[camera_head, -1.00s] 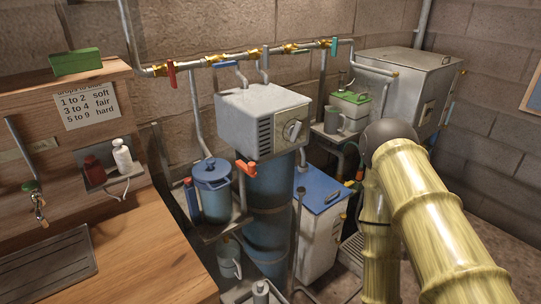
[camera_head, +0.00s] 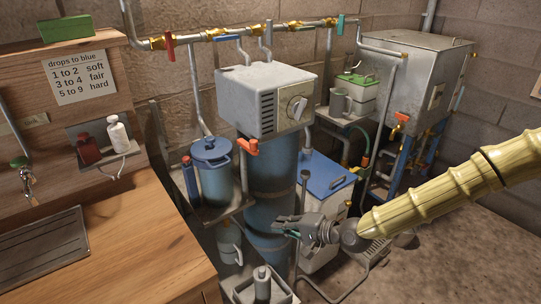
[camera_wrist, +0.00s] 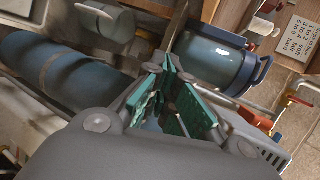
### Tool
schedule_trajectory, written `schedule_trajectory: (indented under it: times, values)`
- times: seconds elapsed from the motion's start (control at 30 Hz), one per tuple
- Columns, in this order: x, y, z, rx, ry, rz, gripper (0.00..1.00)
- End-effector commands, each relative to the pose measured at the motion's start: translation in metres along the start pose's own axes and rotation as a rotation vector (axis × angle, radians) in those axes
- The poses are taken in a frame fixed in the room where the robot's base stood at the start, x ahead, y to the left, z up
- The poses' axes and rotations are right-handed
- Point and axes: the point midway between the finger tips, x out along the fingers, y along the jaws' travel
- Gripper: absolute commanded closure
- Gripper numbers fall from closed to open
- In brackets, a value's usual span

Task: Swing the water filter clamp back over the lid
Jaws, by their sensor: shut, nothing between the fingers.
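A blue lidded vessel (camera_head: 216,178), which looks like the water filter, stands on a small shelf left of the grey valve box. Its darker blue lid (camera_head: 211,148) sits on top with a small knob. In the wrist view the vessel (camera_wrist: 210,58) lies beyond my fingers, its lid rim (camera_wrist: 260,76) toward the right. I cannot clearly make out the clamp in either view. My gripper (camera_head: 279,224) is shut and empty, to the right of and below the vessel in the head view, in front of the tall blue cylinder. It also shows in the wrist view (camera_wrist: 170,82).
The tall blue cylinder (camera_head: 272,180) carries the grey valve box (camera_head: 264,98), with a red-orange handle (camera_head: 247,147) near the vessel. A white bin with a blue lid (camera_head: 328,176) stands behind my gripper. The wooden counter (camera_head: 150,235) is at left.

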Motion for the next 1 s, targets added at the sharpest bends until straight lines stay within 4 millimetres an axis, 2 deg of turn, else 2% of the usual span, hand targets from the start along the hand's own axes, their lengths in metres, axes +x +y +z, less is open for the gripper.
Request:
schedule_trajectory:
  times: [0.03,0.2,0.3,0.4,0.53,0.67,1.0]
  values:
    - [-0.003,-0.021,-0.019,0.004,0.017,-0.055,1.0]
    - [-0.029,-0.097,-0.071,0.011,0.048,-0.215,1.0]
    - [-0.048,-0.133,-0.096,0.008,0.064,-0.288,1.0]
    - [-0.065,-0.159,-0.113,0.005,0.075,-0.338,1.0]
    - [-0.079,-0.178,-0.125,0.002,0.084,-0.374,1.0]
    - [-0.081,-0.186,-0.129,0.001,0.086,-0.385,1.0]
    - [-0.049,-0.199,-0.132,0.001,0.085,-0.384,1.0]
